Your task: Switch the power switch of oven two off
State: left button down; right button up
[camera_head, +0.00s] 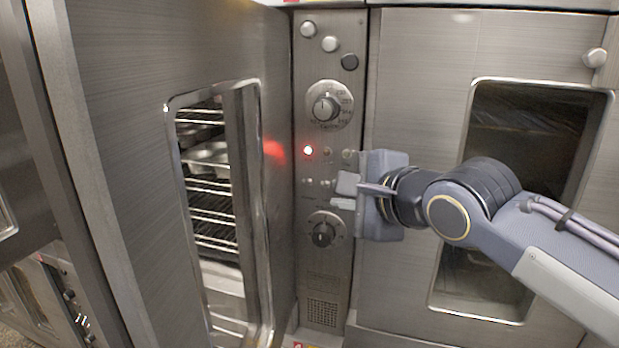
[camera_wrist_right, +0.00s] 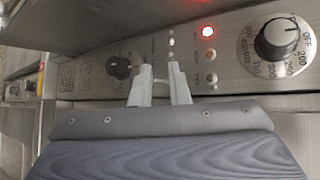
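The oven control panel (camera_head: 325,265) stands between two oven doors. A red light (camera_head: 308,150) glows on it, also seen in the right wrist view (camera_wrist_right: 207,31). Small switches (camera_head: 308,181) sit in a row below the lights, partly hidden by my right gripper. They also show in the right wrist view (camera_wrist_right: 171,42); their labels and positions are too small to read. My right gripper (camera_head: 343,193) is in front of this row, with a gap between its fingers (camera_wrist_right: 162,85) and nothing seen held. Whether it touches the panel I cannot tell. My left gripper is in neither view.
An upper dial (camera_head: 325,108) and a lower dial (camera_head: 322,233) are on the panel. The left oven door (camera_head: 150,110), with a window onto racks, stands close left of the panel. A closed-looking door (camera_head: 420,60) is behind my right arm.

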aim_at(306, 181)
jog(key=shift+m, duration=0.3)
jog(key=w+a+p, duration=0.1)
jog(key=w+a, duration=0.1)
jog(key=w+a+p, duration=0.1)
jog(key=w+a, duration=0.1)
jog(key=w, duration=0.1)
jog(key=shift+w+a+f, duration=0.2)
jog(key=shift+w+a, duration=0.1)
jog(key=shift+a, duration=0.05)
jog(key=shift+w+a+f+y, duration=0.3)
jog(key=shift+w, duration=0.2)
grip_shut()
